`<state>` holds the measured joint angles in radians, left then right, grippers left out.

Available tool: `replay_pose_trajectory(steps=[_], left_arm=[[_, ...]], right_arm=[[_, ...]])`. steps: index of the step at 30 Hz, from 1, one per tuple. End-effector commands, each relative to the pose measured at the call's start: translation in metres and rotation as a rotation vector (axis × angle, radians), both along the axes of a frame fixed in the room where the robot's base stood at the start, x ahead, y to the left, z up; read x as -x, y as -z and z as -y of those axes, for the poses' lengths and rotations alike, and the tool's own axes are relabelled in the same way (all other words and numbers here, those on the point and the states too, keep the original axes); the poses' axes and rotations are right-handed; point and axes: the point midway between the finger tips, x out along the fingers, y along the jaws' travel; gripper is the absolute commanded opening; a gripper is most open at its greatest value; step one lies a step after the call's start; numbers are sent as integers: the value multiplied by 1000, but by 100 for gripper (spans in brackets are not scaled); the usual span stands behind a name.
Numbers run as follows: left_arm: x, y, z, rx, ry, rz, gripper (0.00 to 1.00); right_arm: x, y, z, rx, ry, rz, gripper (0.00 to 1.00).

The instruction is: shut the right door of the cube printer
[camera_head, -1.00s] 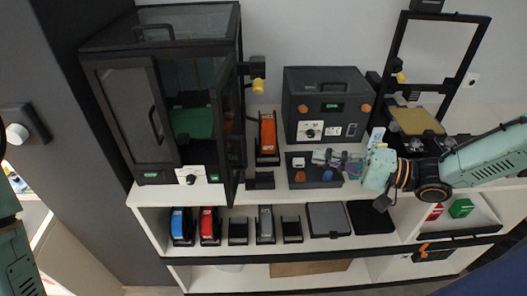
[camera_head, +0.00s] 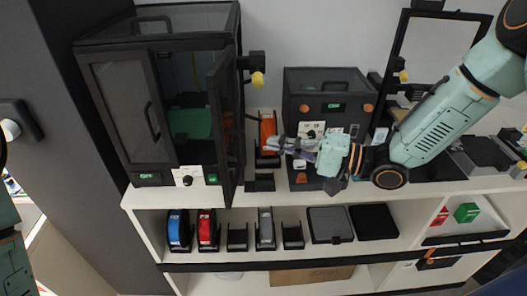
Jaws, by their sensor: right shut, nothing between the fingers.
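The cube printer (camera_head: 157,43) is the tall black enclosure at the left end of the white shelf top. Its left door (camera_head: 124,115) is closed across the front. Its right door (camera_head: 223,150) stands open, swung out toward me and seen nearly edge-on. A green plate (camera_head: 189,124) shows inside through the opening. My right gripper (camera_head: 273,146) is shut and empty, pointing left, to the right of the open door and apart from it. It overlaps the orange spool holder in the picture. My left gripper is out of view; only part of my left arm shows at the left edge.
An orange spool holder (camera_head: 267,127) stands close right of the open door. A smaller black box printer (camera_head: 326,85) is partly behind my right gripper. A black frame printer (camera_head: 440,18) stands at right behind my arm. Blue and red spools (camera_head: 207,229) sit on the lower shelf.

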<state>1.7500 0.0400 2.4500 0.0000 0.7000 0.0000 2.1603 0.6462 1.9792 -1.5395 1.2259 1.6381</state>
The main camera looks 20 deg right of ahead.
Motion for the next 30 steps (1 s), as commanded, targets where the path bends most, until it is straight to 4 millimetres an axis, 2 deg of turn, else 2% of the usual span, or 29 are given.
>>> replay_pose_trajectory(steps=[3,9,30], left_arm=[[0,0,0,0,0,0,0],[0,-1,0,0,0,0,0],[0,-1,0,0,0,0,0]], right_arm=[[3,1,-17,1,-5,-3,0],[6,0,-34,0,-3,0,0],[7,0,-39,0,6,0,0]])
